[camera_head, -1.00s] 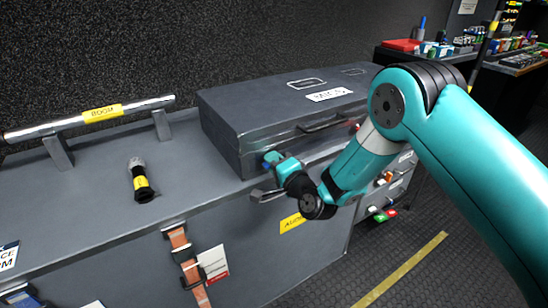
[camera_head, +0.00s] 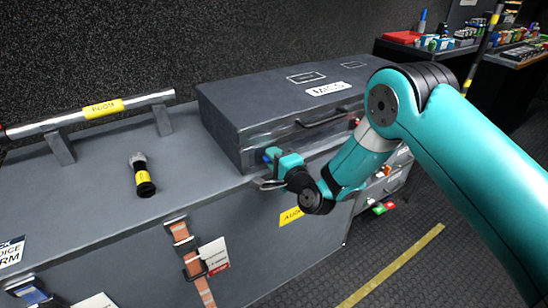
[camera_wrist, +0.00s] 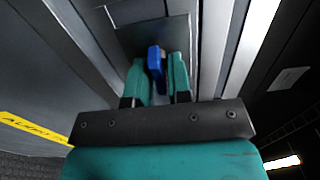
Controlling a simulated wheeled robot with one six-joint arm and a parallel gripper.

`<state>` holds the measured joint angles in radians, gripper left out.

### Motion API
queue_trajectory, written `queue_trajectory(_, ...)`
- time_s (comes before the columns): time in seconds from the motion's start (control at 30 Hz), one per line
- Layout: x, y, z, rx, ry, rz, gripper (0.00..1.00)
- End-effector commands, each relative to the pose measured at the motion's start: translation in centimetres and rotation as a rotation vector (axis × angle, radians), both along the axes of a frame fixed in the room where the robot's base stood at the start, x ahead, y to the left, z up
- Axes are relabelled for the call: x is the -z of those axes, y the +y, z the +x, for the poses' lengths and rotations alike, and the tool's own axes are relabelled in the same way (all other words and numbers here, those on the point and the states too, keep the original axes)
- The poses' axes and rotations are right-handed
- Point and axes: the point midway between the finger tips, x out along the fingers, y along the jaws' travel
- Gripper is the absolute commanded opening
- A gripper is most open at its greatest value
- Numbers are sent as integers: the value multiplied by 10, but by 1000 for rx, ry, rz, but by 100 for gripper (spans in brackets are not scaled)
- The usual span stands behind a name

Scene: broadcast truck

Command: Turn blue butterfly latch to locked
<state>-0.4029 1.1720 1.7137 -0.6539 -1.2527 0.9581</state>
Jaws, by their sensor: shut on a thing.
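The blue butterfly latch (camera_wrist: 155,60) stands between my two teal fingertips in the wrist view, on a dark plate on the case front. Its wing runs lengthwise between the fingers. In the head view only a bit of blue (camera_head: 268,157) shows at the lower left of the front of the grey MICS case (camera_head: 250,101). My gripper (camera_wrist: 157,68) is shut on the latch; in the head view it (camera_head: 276,158) reaches the case front from the right. The fingers hide part of the latch, and I cannot tell its lock state.
The case rests on a long grey chest (camera_head: 95,205) with its lid closed. A black torch-like item with a yellow band (camera_head: 143,178) and a BOOM pole (camera_head: 95,112) are to the left. A strap (camera_head: 187,250) hangs on the chest front. The floor at right is mostly clear.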

Motion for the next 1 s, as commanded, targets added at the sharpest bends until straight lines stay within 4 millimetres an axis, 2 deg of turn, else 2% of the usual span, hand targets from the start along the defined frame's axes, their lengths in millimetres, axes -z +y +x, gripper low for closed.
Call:
queue_trajectory(0.03, 1, -2, 1, 3, -1, -1, 23)
queue_trajectory(0.1, 1, -1, 1, 3, 0, -2, 34)
queue_trajectory(0.47, 3, -2, -3, 0, 1, -2, 34)
queue_trajectory(0.67, 7, -12, -17, 0, 2, -1, 34)
queue_trajectory(1.0, 10, -38, -54, 3, 1, 0, 34)
